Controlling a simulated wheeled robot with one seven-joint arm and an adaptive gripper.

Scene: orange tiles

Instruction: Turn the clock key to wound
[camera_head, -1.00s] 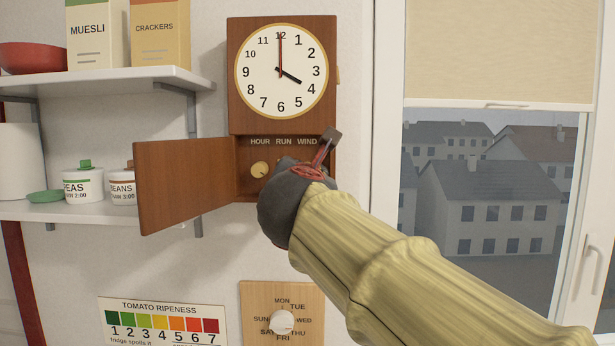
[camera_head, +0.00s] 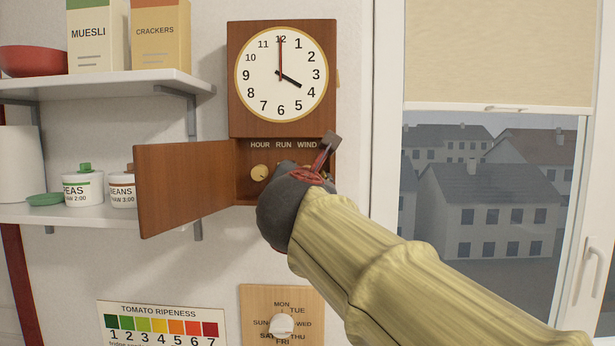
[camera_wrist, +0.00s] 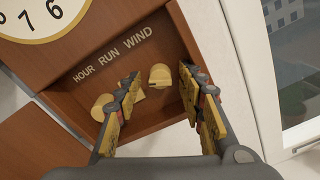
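The wooden wall clock (camera_head: 234,110) hangs with its lower compartment open, under the labels HOUR, RUN and WIND. A round brass knob (camera_head: 260,172) sits below HOUR in the head view; my gripper hides most of the right side. In the wrist view, a brass knob (camera_wrist: 160,76) sits roughly below WIND, between the fingers of my gripper (camera_wrist: 162,92). The fingers are apart, and I see no clear contact with this knob. The HOUR knob (camera_wrist: 101,106) is left of the left finger. A brass part beside that finger is mostly hidden.
The clock's door (camera_head: 185,185) stands open to the left. Shelves (camera_head: 120,82) with boxes and jars are farther left. A weekday dial board (camera_head: 313,300) is below, and a window (camera_head: 500,107) is at the right.

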